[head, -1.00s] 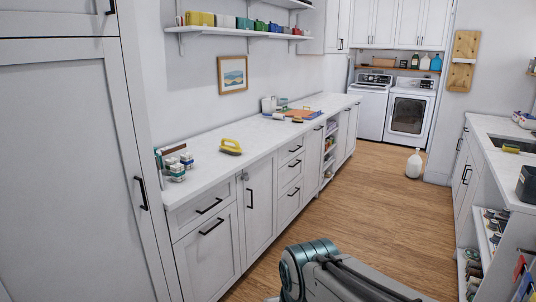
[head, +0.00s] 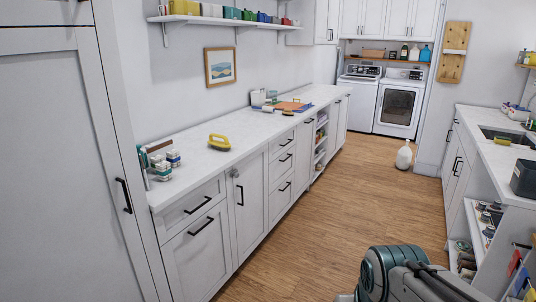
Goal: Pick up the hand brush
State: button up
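A yellow object with a raised loop handle (head: 219,142), which looks like the hand brush, lies on the near part of the long white counter (head: 190,143) on the left. Its underside is hard to see at this size. Nothing touches it. My gripper is out of view; only a grey and teal part of my arm shows at the bottom right, over the floor and well apart from the counter.
Small labelled containers (head: 172,158) stand left of the yellow object. Boards and small items (head: 292,106) lie farther along the counter. The wood floor (head: 335,205) is clear up to a white jug (head: 404,155). A sink counter (head: 497,165) bounds the right.

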aim_at(212, 142)
jog(key=z, duration=0.2)
jog(key=i, duration=1.7)
jog(key=u, duration=0.55)
jog(key=i, duration=1.45)
jog(key=u, duration=0.75)
